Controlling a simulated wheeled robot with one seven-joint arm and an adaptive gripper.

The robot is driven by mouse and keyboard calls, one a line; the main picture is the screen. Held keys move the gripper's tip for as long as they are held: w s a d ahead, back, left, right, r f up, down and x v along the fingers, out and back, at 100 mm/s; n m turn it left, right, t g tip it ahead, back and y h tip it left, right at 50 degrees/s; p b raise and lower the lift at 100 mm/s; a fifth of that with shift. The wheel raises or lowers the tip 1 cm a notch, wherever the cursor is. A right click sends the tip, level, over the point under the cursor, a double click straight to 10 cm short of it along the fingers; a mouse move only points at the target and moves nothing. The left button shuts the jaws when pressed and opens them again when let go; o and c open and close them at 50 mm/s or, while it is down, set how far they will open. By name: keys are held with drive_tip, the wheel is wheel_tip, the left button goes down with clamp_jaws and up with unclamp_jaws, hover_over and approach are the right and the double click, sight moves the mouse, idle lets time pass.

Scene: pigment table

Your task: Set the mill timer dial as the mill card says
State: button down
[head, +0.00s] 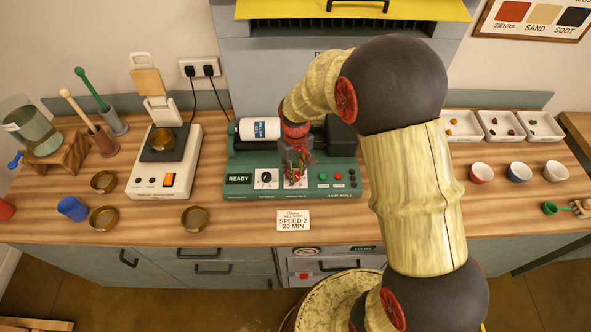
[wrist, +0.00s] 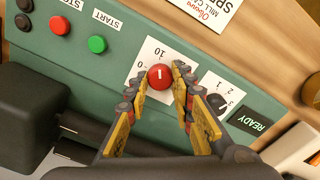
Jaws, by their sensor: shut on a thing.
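The mill (head: 235,190) is a green machine on the table. The mill card (head: 293,220) in front of it reads "SPEED 2, 20 MIN". The red timer dial (wrist: 160,77) sits on a white scale plate where 10 and 0 can be read; the other marks are hidden. A short white line shows on the dial, but I cannot tell which number it points at. My gripper (wrist: 164,85) is shut on the dial, a finger on each side. In the head view, my gripper (head: 297,172) reaches down to the panel and largely covers the dial.
The black speed dial (wrist: 217,102) is close beside my fingers. Green START (wrist: 97,44) and red STOP (wrist: 60,25) buttons are on the other side. The READY display (head: 238,179) is lit.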

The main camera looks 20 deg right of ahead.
drive_tip(key=m+p, duration=0.1)
drive_tip(key=m, duration=0.5)
drive_tip(key=shift+p, duration=0.3)
drive_tip(key=m+p, duration=0.1)
drive_tip(key=m, duration=0.4)
drive_tip(key=shift+m, duration=0.4)
drive_tip(key=c, duration=1.6)
unclamp_jaws()
drive_tip(key=shift+c, duration=0.2)
drive_tip(key=shift+o, duration=0.7)
drive_tip(key=shift+r, duration=0.1)
wheel_tip(320, 180, up, 12)
